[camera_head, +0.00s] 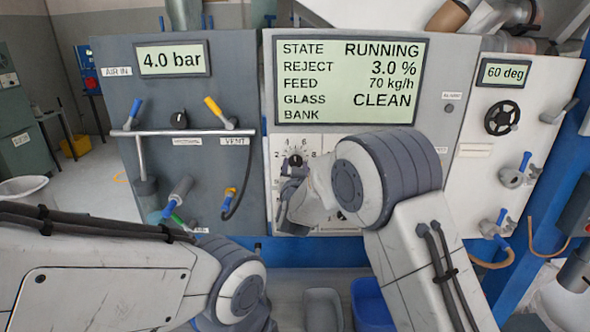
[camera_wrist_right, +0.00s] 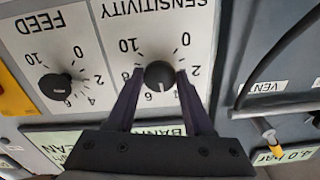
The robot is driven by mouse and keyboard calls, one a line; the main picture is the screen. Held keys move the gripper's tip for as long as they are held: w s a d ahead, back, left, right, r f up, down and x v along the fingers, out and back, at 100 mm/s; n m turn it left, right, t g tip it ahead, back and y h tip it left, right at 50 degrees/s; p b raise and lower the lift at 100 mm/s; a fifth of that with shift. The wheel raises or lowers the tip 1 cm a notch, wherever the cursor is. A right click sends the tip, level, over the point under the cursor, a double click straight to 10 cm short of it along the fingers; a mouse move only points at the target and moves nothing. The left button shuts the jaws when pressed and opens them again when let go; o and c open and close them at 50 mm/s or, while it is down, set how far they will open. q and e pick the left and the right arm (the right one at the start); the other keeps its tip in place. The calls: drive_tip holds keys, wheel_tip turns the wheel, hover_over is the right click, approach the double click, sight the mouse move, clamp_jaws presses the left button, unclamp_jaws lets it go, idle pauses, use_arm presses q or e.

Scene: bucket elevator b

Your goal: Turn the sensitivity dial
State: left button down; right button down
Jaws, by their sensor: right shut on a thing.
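The sensitivity dial (camera_wrist_right: 160,75) is a small black round knob on a white scale plate marked SENSITIVITY, upside down in the right wrist view. In the head view the dial (camera_head: 296,160) shows just above my right gripper (camera_head: 293,173), which is partly hidden by its own wrist. In the wrist view my right gripper (camera_wrist_right: 159,78) has its two dark fingers on either side of the knob, shut on it. A pale mark on the knob points roughly toward the 6 side; its exact reading is hard to tell. My left gripper is out of view.
The feed dial (camera_wrist_right: 55,87) sits beside it on its own scale. The display (camera_head: 350,80) reads RUNNING and REJECT 3.0 %. The left panel has a horizontal rail (camera_head: 185,133), a vent handle (camera_head: 218,110) and hoses. A blue bin (camera_head: 370,305) stands below.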

drive_tip(key=shift+c, duration=1.5)
unclamp_jaws()
drive_tip(key=s+b, duration=0.4)
drive_tip(key=s, duration=0.6)
drive_tip(key=shift+s, duration=0.3)
